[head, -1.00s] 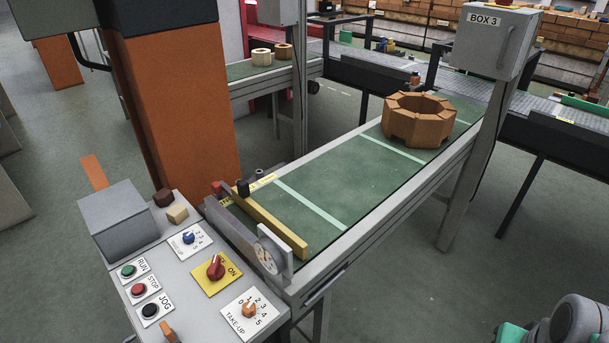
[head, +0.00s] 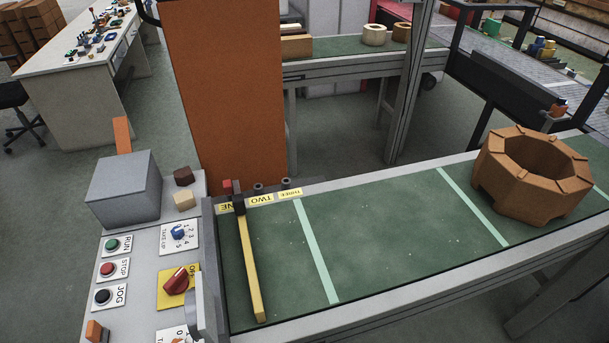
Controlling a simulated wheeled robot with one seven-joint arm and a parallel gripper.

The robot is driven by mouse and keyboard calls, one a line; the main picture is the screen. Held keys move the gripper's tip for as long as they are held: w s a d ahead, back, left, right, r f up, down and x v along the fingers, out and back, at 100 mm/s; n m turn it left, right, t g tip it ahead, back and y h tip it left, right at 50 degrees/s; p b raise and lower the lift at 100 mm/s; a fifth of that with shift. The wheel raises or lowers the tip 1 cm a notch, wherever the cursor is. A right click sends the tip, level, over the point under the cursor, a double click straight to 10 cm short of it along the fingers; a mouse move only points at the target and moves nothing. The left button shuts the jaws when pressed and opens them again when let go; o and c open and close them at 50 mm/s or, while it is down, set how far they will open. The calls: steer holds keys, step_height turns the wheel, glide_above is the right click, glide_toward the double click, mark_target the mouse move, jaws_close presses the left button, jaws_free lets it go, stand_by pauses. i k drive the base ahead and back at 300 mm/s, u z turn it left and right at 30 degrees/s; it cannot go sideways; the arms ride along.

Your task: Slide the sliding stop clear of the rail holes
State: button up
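The sliding stop, a long yellow bar (head: 252,272), lies across the near end of the green conveyor belt (head: 400,225). Its black block (head: 238,204) sits at the rail (head: 308,185) on the belt's far side, by the yellow label ONE (head: 224,208). A small red piece (head: 227,186) stands just behind that block. Two dark round holes or sockets (head: 258,189) show on the rail behind the labels TWO (head: 260,199) and THREE (head: 290,194). Whether the block covers a hole, I cannot tell. My gripper is not in view.
A brown octagonal ring (head: 535,175) sits on the belt at the right. A control panel (head: 135,240) with buttons and knobs stands left of the belt. An orange column (head: 228,95) rises behind the rail. The belt between stop and ring is clear.

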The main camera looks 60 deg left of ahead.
mark_target(238, 199)
steer(key=i, duration=1.95)
steer(key=u, duration=5.1)
steer(key=i, duration=1)
steer(key=z, duration=0.05)
